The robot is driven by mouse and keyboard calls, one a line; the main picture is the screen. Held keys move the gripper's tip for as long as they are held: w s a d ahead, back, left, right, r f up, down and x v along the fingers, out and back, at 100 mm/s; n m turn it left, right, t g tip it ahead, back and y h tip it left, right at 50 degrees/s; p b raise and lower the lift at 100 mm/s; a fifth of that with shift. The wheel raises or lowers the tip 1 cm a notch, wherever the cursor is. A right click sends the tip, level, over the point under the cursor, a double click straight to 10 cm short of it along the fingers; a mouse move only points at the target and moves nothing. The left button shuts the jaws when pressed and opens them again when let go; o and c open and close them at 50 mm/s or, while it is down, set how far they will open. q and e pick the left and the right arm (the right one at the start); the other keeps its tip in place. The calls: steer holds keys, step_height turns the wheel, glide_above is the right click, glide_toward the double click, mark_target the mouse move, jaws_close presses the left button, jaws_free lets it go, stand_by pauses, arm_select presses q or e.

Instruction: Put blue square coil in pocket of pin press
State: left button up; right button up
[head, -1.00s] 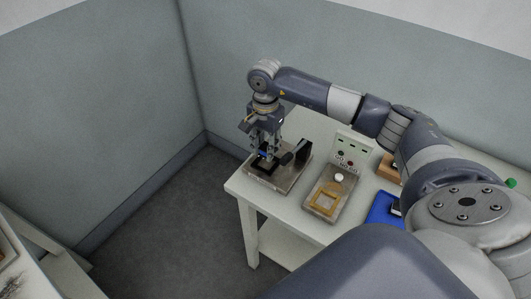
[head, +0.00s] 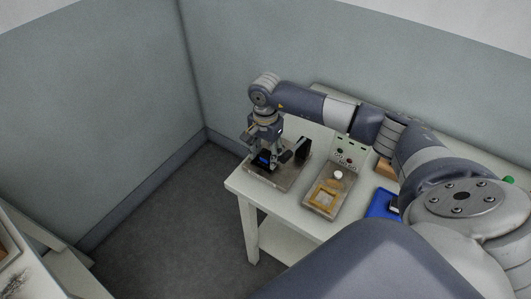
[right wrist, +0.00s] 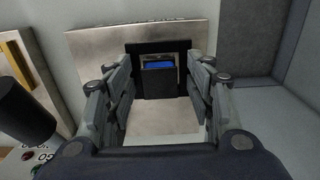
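The pin press (head: 283,178) is a metal plate with a black square pocket, at the left end of the white table; its plate (right wrist: 85,45) and black pocket rim (right wrist: 133,60) fill the middle of the right wrist view. The blue square coil (right wrist: 159,65) shows as a blue strip above a dark face, within the pocket's outline; how deep it sits cannot be told. In the head view the coil (head: 262,158) is below my right gripper (head: 265,153). The right gripper's fingers (right wrist: 157,72) stand apart on either side of the coil, with visible gaps. My left gripper is not in view.
A black upright part (head: 303,149) stands at the press's right. Right of it are a metal tray (head: 318,205) with a yellow frame, a control panel (head: 350,150) and a blue tray (head: 380,205). The table's front left edge is close to the press.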

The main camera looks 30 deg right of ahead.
mark_target(266, 155)
steer(key=shift+r+p, duration=0.3)
step_height(266, 155, up, 12)
steer(key=b, duration=0.4)
steer(key=shift+f, duration=0.2)
